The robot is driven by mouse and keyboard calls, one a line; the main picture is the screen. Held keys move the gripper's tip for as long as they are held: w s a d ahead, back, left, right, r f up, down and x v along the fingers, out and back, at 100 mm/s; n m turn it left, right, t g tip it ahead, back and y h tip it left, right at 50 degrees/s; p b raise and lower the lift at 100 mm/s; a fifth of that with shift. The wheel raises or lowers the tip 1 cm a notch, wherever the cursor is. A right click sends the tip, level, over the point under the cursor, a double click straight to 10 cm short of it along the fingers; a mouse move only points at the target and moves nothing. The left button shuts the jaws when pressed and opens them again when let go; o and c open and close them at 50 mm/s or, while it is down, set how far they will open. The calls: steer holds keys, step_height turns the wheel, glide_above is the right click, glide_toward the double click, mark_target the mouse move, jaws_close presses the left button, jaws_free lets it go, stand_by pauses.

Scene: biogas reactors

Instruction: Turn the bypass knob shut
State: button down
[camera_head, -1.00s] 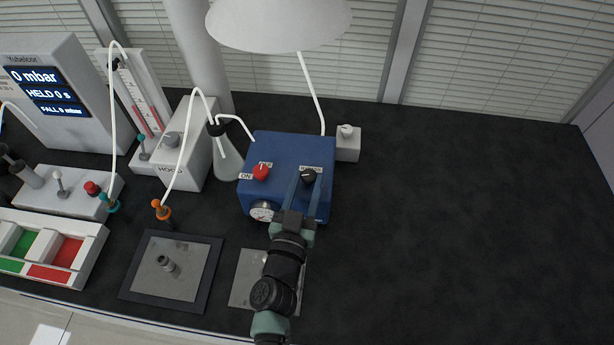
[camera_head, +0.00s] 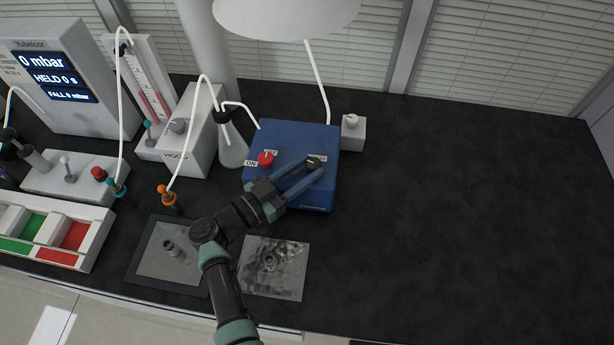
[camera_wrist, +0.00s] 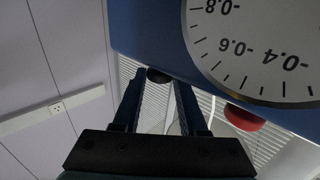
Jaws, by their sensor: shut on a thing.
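The bypass knob appears to be the black knob (camera_head: 314,162) on the right of the blue box's top face; its label is too small to read. My gripper (camera_head: 312,167) is shut on this knob, with one blue finger on each side. It comes in from the lower left. In the wrist view the dark knob (camera_wrist: 158,75) shows between the far ends of the two fingers (camera_wrist: 160,90). A white line marks the knob's top, but its exact setting is hard to tell.
The blue box (camera_head: 290,138) also carries a red ON/OFF knob (camera_head: 266,158) close to my gripper. Its pressure gauge (camera_wrist: 260,45) fills the wrist view's upper right. A flask (camera_head: 232,150) and tubes stand left. The bench at right is clear.

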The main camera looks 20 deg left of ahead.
steer(key=m+h+b, duration=0.1)
steer(key=g+h+b, duration=0.1)
steer(key=m+g+h+b, duration=0.1)
steer(key=b, duration=0.1)
steer(key=shift+w+a+f+m, duration=0.15)
steer(key=shift+a+f+m, duration=0.1)
steer(key=shift+a+m, duration=0.1)
steer(key=shift+r+m+g+h+b, duration=0.15)
steer(key=shift+m+g+h+b, duration=0.3)
steer(key=shift+g+h+b, duration=0.25)
steer(key=shift+r+h, duration=0.1)
steer(key=shift+h, duration=0.2)
steer(key=shift+c, duration=2.4)
jaws_free()
steer(key=shift+r, duration=0.1)
